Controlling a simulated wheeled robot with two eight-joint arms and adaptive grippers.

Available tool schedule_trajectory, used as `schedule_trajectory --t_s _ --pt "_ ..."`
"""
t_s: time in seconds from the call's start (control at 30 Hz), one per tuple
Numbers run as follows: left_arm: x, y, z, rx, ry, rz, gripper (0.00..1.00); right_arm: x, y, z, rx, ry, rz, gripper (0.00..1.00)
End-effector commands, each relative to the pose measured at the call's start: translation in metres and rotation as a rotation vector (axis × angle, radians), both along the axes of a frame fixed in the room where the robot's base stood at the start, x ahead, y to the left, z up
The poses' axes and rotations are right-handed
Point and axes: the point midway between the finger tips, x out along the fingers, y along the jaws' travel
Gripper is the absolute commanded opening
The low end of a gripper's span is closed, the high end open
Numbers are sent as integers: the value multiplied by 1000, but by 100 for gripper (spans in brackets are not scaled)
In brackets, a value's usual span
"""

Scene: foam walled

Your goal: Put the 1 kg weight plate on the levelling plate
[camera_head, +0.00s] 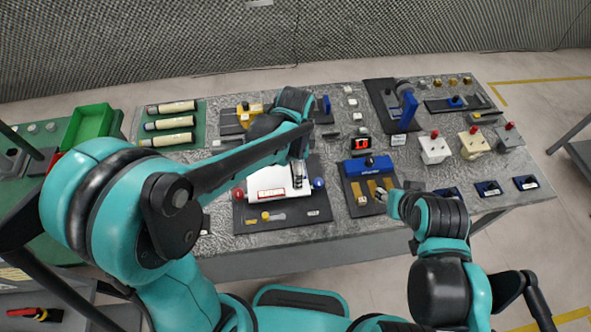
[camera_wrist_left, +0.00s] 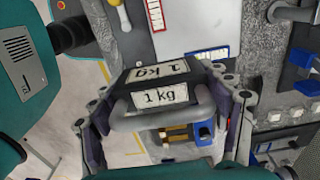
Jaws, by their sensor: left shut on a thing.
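The levelling plate (camera_head: 268,184) is a white panel on a dark base, with a red knob at its left and a blue knob at its right. Part of the white panel also shows in the left wrist view (camera_wrist_left: 185,25). My left gripper (camera_head: 299,174) is over the panel's right part. In the left wrist view it is shut on the 1 kg weight plate (camera_wrist_left: 160,96), a dark block with white "1 kg" labels and a grey handle. In the head view the arm and gripper mostly hide the weight. My right gripper (camera_head: 388,203) is near the table's front; its fingers are unclear.
Right of the levelling plate stands a blue block device (camera_head: 367,167) on a dark board. Switch boxes (camera_head: 434,149) stand further right. A green bin (camera_head: 88,124) and rolls on a green mat (camera_head: 172,122) are at the left. A red digital display (camera_head: 361,143) is behind.

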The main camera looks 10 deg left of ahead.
Motion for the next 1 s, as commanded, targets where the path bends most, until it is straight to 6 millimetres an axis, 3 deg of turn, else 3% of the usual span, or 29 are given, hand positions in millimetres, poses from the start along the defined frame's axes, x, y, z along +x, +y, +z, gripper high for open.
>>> schedule_trajectory --t_s 0.6,0.87,1.0 --pt "66 82 -63 0 0 5 17 0 0 -20 0 0 0 40" --pt "73 91 -73 0 0 2 17 0 0 -22 0 0 0 40" --pt "73 91 -90 0 0 2 17 0 0 -27 0 0 0 40"
